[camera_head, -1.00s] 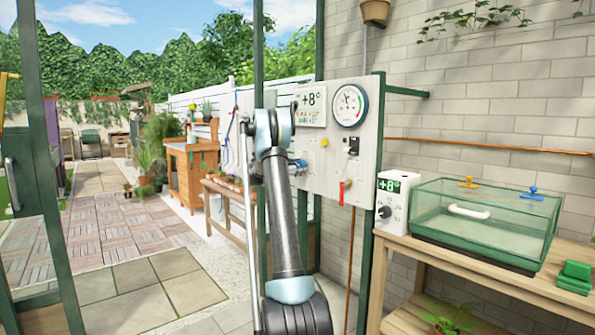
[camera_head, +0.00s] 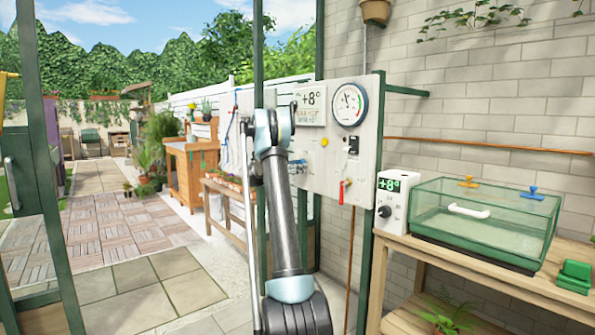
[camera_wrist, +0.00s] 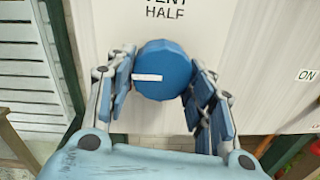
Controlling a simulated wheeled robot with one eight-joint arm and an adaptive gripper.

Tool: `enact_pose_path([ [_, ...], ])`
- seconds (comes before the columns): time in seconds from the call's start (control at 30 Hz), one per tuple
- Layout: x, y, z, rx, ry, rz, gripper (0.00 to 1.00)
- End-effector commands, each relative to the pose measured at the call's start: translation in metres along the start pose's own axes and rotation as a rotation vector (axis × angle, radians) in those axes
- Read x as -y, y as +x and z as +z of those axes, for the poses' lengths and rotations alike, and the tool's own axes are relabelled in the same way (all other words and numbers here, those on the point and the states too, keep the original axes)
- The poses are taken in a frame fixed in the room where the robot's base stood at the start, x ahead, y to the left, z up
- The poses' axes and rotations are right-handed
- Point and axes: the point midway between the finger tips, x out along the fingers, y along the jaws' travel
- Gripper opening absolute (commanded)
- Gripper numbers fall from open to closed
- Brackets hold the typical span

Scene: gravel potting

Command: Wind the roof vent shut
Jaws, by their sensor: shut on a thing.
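A round blue knob (camera_wrist: 175,62) with a white pointer bar stands out from a pale panel (camera_wrist: 250,60). The bar lies about level and points left in the wrist view. Lettering above the knob reads "VENT HALF", its top partly cut off. My gripper (camera_wrist: 160,88) has its jointed blue fingers on both sides of the knob and is shut on it. In the head view my gripper (camera_head: 298,166) is at the left part of the panel, mostly behind my arm, and the knob cannot be made out. The roof vent itself is not in view.
A glass-lidded green box (camera_head: 485,225) stands on a wooden bench at right. The paved path at left is clear.

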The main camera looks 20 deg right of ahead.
Motion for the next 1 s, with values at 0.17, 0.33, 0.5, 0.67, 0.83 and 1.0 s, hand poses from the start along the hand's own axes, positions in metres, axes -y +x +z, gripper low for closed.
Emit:
enact_pose_path([
  [0.17,-0.002,-0.001,0.0,0.0,-0.002,0.005,0.25],
  [0.33,-0.003,-0.001,0.0,0.001,-0.001,0.006,0.58],
  [0.5,-0.002,-0.001,0.001,0.001,-0.001,0.004,0.69],
  [0.67,-0.001,0.0,0.001,0.001,0.0,0.002,0.69],
  [0.83,-0.001,-0.005,0.001,0.001,0.0,0.002,0.69],
  [1.0,-0.001,-0.028,0.0,0.001,0.0,0.005,0.69],
])
